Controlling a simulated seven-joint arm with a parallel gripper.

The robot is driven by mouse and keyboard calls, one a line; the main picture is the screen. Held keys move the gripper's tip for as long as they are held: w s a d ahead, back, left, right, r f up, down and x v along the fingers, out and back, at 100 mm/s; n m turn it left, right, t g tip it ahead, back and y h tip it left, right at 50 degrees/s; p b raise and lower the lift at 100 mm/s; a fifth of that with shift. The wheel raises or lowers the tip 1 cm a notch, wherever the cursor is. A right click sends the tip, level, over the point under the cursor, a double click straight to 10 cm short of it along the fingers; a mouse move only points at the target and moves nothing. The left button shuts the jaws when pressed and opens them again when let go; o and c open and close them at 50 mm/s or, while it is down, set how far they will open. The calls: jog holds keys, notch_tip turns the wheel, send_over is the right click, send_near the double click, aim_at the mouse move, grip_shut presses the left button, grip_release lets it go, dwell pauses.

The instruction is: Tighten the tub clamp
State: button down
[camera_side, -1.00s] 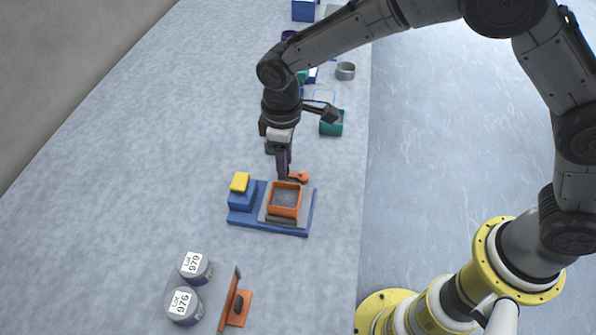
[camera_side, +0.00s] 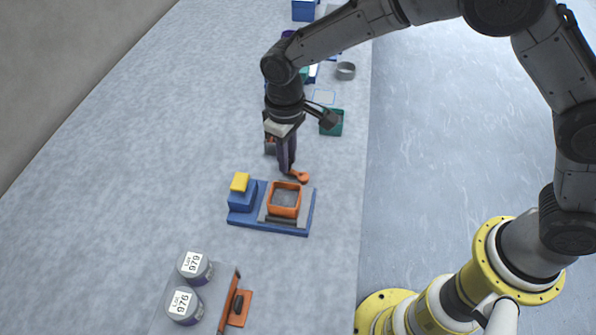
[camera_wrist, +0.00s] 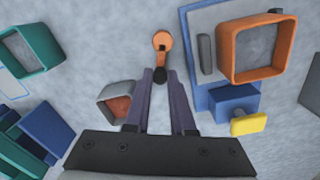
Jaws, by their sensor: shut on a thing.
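A yellow-topped block (camera_side: 240,182) stands at the base's left end. In the wrist view the tub (camera_wrist: 238,50) is at the upper right, with a rounded grey bar (camera_wrist: 206,54) alongside. My gripper (camera_side: 286,172) is low behind the base. In the wrist view its fingertips (camera_wrist: 160,76) are shut on the dark end of a small orange tool (camera_wrist: 162,42) with a round end. The tool is apart from the tub; the exact grip is small to see.
A grey cup (camera_wrist: 118,104) with reddish contents stands close beside my fingers. A teal square container (camera_side: 332,122) is farther back. Two lidded jars (camera_side: 194,264) stand at the front left, near an orange bracket (camera_side: 238,308). The surface left of the base is clear.

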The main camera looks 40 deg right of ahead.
jog(key=shift+d+m, duration=0.1)
jog(key=shift+m, duration=0.2)
jog(key=m, duration=0.2)
jog(key=d+m, duration=0.1)
jog(key=m, duration=0.1)
jog(key=shift+w+d, duration=0.2)
jog(key=shift+d+m, duration=0.25)
jog(key=shift+m, duration=0.55)
jog(key=m, duration=0.1)
jog(key=d+m, duration=0.1)
jog(key=m, duration=0.1)
jog(key=shift+s, duration=0.15)
jog(key=shift+s+d+r+m, duration=0.15)
jog(key=shift+d+m, duration=0.1)
jog(key=shift+m, duration=0.6)
jog(key=shift+s+d+f+m, duration=0.1)
jog(key=shift+s+d+m, duration=0.1)
jog(key=shift+m, duration=0.65)
jog(key=c, duration=0.8)
grip_release()
